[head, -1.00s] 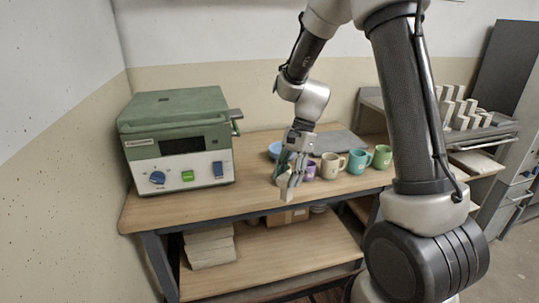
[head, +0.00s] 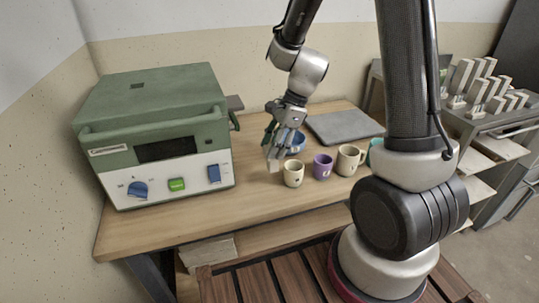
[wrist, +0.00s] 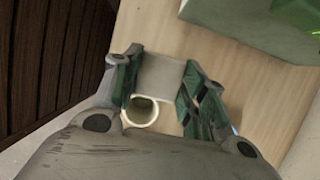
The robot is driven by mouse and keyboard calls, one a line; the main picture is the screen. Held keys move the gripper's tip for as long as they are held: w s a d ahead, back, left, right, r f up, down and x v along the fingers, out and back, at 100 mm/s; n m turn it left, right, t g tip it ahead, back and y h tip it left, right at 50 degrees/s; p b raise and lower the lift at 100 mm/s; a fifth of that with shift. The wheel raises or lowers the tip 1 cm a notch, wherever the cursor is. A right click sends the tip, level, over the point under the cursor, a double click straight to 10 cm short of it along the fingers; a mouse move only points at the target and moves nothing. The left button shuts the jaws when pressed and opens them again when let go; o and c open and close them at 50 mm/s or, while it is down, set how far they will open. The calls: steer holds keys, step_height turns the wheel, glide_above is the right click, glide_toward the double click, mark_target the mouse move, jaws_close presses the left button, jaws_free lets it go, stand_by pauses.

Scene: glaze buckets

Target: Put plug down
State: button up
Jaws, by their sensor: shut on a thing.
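My gripper (head: 277,146) is shut on a pale beige block, taken to be the plug (wrist: 161,74). In the wrist view the plug sits between the two green-padded fingers. In the head view the plug (head: 273,164) hangs below the fingertips, above or close to the tabletop; I cannot tell if it touches. A cream mug (head: 293,173) stands just right of it, and its open rim (wrist: 140,111) shows between the fingers in the wrist view.
A green and white device (head: 160,130) stands left of my gripper. A purple mug (head: 323,167), a beige mug (head: 349,159) and a blue bowl (head: 297,143) are to the right, with a grey slab (head: 343,126) behind. The front of the wooden table (head: 215,212) is clear.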

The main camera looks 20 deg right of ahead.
mark_target(274, 165)
step_height(274, 165, down, 7)
stand_by(0.3)
steer(key=shift+f, duration=0.1)
steer(key=o, duration=1.4)
steer(key=shift+c, duration=0.2)
steer(key=v, duration=1.2)
steer(key=s+d+r+n+t+h, duration=0.2)
steer(key=s+d+r+n, duration=0.2)
steer(key=s+r+n, duration=0.4)
steer(key=s+d+r+n+t+h, duration=0.2)
steer(key=s+d+r+n, duration=0.3)
steer(key=s+r+n, duration=0.3)
steer(key=s+n, duration=0.2)
steer(key=s, duration=0.1)
steer(key=shift+r+h, duration=0.3)
steer(key=shift+r, duration=0.1)
